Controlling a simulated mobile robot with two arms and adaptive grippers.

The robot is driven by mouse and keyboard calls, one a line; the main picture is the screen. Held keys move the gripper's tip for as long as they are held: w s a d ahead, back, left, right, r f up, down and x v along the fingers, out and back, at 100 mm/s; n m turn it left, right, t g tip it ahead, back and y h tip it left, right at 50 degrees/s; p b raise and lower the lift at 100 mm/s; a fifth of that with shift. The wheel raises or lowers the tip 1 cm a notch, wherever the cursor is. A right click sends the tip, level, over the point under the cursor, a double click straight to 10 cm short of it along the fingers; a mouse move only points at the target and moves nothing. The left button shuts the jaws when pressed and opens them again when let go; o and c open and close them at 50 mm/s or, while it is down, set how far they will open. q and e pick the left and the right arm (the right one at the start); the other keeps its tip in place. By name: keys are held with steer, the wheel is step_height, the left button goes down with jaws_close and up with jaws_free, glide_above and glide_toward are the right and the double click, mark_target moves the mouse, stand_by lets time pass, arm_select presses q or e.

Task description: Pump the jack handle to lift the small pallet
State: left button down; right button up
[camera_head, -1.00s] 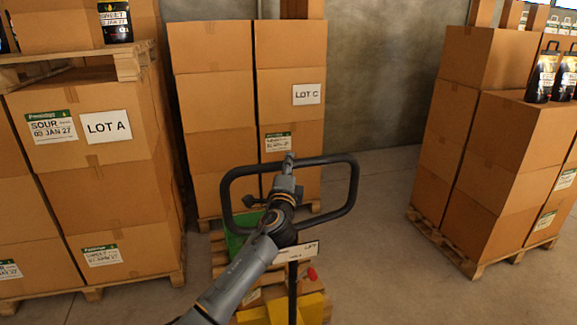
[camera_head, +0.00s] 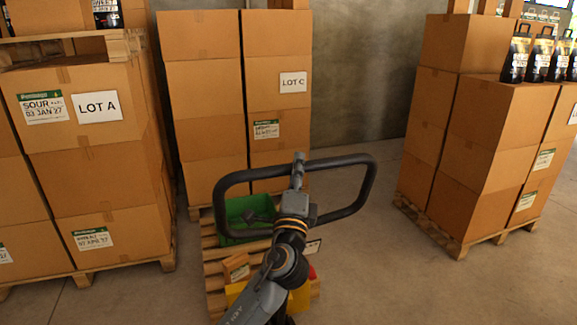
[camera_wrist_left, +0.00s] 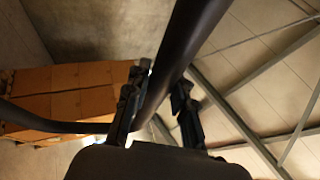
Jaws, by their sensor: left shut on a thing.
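The jack handle is a black looped bar (camera_head: 357,200) in the middle of the head view. My left gripper (camera_head: 298,165) is shut on the top bar of the loop, near its middle. In the left wrist view the dark bar (camera_wrist_left: 182,50) runs between the two fingers of the gripper (camera_wrist_left: 158,100). The small pallet (camera_head: 212,268) is low behind the handle, with a green crate (camera_head: 240,212) and a small brown box (camera_head: 236,267) on it. Yellow parts of the jack (camera_head: 299,299) show at its near end, partly hidden by my arm. My right gripper is not in view.
Stacked cartons marked LOT A (camera_head: 97,165) stand on a pallet at the left. A LOT C stack (camera_head: 205,120) stands behind the small pallet. Bare floor (camera_head: 370,250) lies between.

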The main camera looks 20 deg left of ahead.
arm_select(q)
steer(key=s+d+f+t+b, duration=0.1)
steer(key=s+d+f+b, duration=0.1)
steer(key=s+d+b, duration=0.2)
steer(key=s+d+f+m+b, duration=0.1)
steer(key=s+d+f+b, duration=0.2)
steer(key=s, duration=0.6)
steer(key=shift+d+f+t+h+b, duration=0.3)
steer(key=shift+d+t+b, duration=0.1)
steer(key=shift+d+b, duration=0.4)
steer(key=c, duration=1.1)
jaws_free()
steer(key=shift+d, duration=0.1)
steer(key=v, duration=1.2)
